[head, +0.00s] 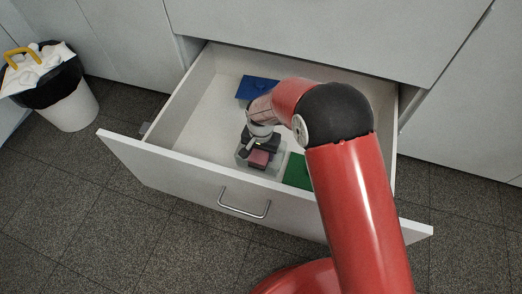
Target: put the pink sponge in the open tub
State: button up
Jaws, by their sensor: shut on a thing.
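The pink sponge (259,158) is at the tips of my gripper (259,151), which is shut on it. Sponge and gripper are inside the open drawer, near its front wall. A pale, see-through open tub (241,161) shows around and below the sponge. The sponge appears within the tub's outline; I cannot tell whether it touches the tub's floor. My wrist and gripper hide the tub's back part.
The white drawer (190,118) is pulled out. A blue flat-topped thing (255,87) lies at its back and a green one (297,171) right of the tub, partly hidden by my arm. A bin (73,108) stands left. The drawer's left side is clear.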

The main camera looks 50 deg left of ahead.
jog(key=shift+f, duration=0.55)
dwell(0.4)
jog(key=o, duration=1)
jog(key=shift+o, duration=0.2)
jog(key=shift+r+p, duration=0.75)
jog(key=shift+r, duration=3.15)
